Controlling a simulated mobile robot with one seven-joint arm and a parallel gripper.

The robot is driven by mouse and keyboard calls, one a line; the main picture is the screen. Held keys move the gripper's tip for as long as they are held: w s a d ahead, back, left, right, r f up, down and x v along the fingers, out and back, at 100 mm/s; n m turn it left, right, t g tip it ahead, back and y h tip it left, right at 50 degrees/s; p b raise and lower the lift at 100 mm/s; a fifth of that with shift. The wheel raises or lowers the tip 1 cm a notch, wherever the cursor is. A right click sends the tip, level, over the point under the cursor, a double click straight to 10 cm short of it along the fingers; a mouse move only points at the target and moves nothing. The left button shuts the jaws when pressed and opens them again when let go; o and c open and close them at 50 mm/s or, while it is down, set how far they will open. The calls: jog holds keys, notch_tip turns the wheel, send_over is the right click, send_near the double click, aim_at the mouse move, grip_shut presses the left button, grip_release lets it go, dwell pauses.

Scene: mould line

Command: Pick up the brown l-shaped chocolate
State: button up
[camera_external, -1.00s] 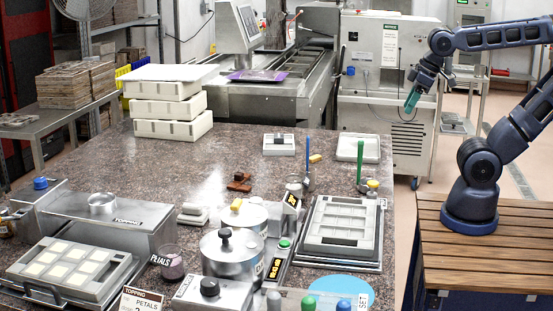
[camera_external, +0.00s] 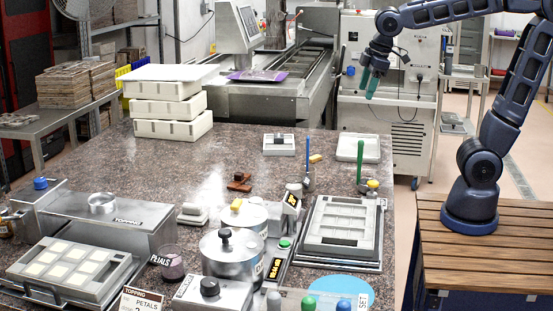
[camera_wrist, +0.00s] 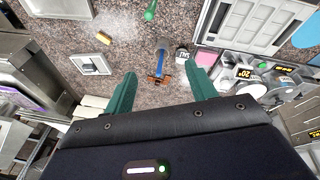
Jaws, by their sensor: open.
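The brown l-shaped chocolate (camera_external: 240,182) lies on the speckled stone counter, left of the blue-handled tool. It appears small and dark brown, with a raised part. In the wrist view an orange-brown piece (camera_wrist: 158,80) shows between the fingers, by the blue handle; it looks like the same chocolate, partly hidden. My gripper (camera_external: 371,87), with teal fingers, is high above the back right edge of the counter, well away from the chocolate. In the wrist view my gripper (camera_wrist: 162,88) has its fingers wide apart with nothing held.
A blue-handled tool (camera_external: 308,152) and a green-handled tool (camera_external: 360,160) stand upright on the right. Steel pots (camera_external: 232,252) and a framed mould (camera_external: 340,222) are in front. White stacked boxes (camera_external: 172,108) stand at the back left. The counter's middle (camera_external: 180,165) is clear.

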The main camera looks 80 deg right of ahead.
jog(key=w+n+g, duration=0.1)
jog(key=w+n, duration=0.2)
jog(key=w, duration=0.9)
jog(key=n+g+h, duration=0.3)
jog(key=n+h, duration=0.1)
jog(key=n, duration=0.5)
send_over(237, 174)
jog(key=a, duration=0.4)
notch_tip(237, 174, down, 23)
jog(key=shift+w+a+f+x, duration=0.1)
jog(key=shift+a+x, duration=0.05)
jog(key=shift+x, duration=1.6)
jog(key=shift+w+a+f+x, duration=0.1)
jog(key=shift+x, duration=1.7)
jog(key=shift+w+a+x, duration=0.1)
jog(key=shift+a+x, duration=0.05)
jog(key=shift+x, duration=1.6)
grip_shut()
